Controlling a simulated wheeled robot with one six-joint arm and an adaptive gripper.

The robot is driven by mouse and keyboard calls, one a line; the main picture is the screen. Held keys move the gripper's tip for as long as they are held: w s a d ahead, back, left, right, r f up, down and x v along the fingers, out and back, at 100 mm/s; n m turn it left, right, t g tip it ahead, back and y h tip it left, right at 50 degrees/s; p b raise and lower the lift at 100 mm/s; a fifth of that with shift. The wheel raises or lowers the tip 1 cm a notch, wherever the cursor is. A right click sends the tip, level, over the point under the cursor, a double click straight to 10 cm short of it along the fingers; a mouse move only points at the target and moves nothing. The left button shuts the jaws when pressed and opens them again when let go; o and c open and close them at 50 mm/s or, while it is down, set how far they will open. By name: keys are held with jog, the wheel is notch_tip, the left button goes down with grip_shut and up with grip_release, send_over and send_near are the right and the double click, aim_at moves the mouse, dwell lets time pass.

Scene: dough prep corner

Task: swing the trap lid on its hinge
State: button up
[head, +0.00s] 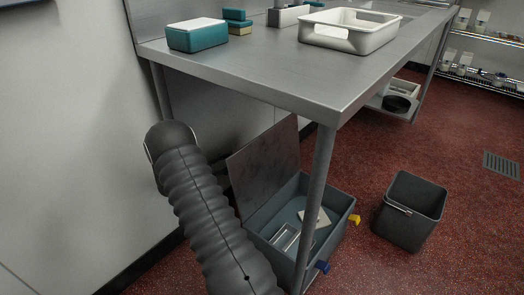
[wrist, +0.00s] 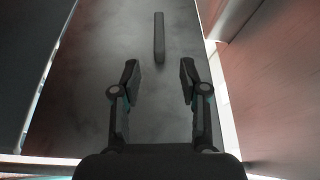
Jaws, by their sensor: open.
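The trap (head: 333,218) is a grey open box on the floor under the steel table. Its lid (head: 265,165), a flat dark grey plate, stands raised and tilted at the box's far-left side. A panel that looks like the lid (wrist: 90,80) fills the middle of the wrist view, with a dark bar-shaped handle (wrist: 159,38) on it. My gripper (wrist: 158,72) is open and empty, its two fingers apart in front of the panel. The bar lies ahead of the fingertips, between their lines, and is not gripped. In the head view my gripper is hidden.
The table leg (head: 316,200) stands close in front of the box, and the tabletop (head: 270,75) overhangs it. Yellow (head: 354,219) and blue (head: 322,267) knobs stick out from the box. A dark bin (head: 409,210) stands to the right. Red floor beyond is mostly clear.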

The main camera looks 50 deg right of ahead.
aim_at(262, 150)
jog(key=x, duration=1.3)
jog(key=shift+s+d+f, duration=0.1)
jog(key=shift+s+d, duration=0.15)
jog(key=shift+c, duration=0.3)
grip_shut()
